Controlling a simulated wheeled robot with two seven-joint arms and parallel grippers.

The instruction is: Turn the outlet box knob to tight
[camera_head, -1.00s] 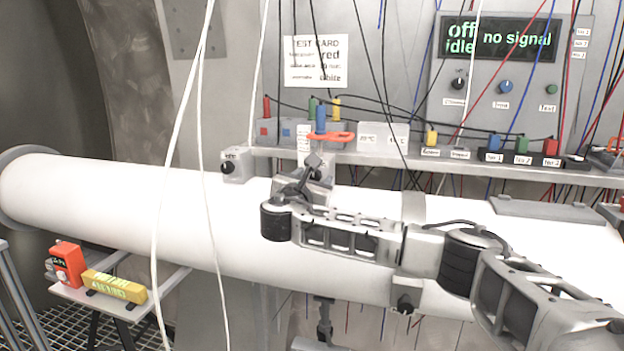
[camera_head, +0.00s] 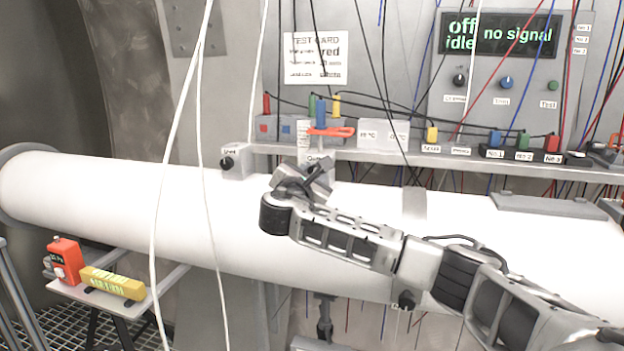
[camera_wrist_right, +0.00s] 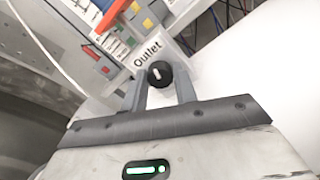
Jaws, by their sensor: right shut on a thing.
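The outlet box (camera_wrist_right: 151,50) is pale and labelled "Outlet". In the right wrist view its round black knob (camera_wrist_right: 160,73) has a short white mark, near upright in that picture. My right gripper (camera_wrist_right: 161,80) has one finger on each side of the knob and is shut on it. In the head view the outlet box (camera_head: 317,159) stands on top of the white pipe, mostly hidden behind my right gripper (camera_head: 315,176), which hides the knob there. The tight mark cannot be read. My left gripper is not in view.
The inlet box (camera_head: 237,161) with a black knob sits left on the white pipe (camera_head: 120,195). A shelf (camera_head: 370,155) with coloured plugs and an orange-red handle (camera_head: 331,132) is close above the gripper. White cables (camera_head: 203,150) hang in front of the pipe.

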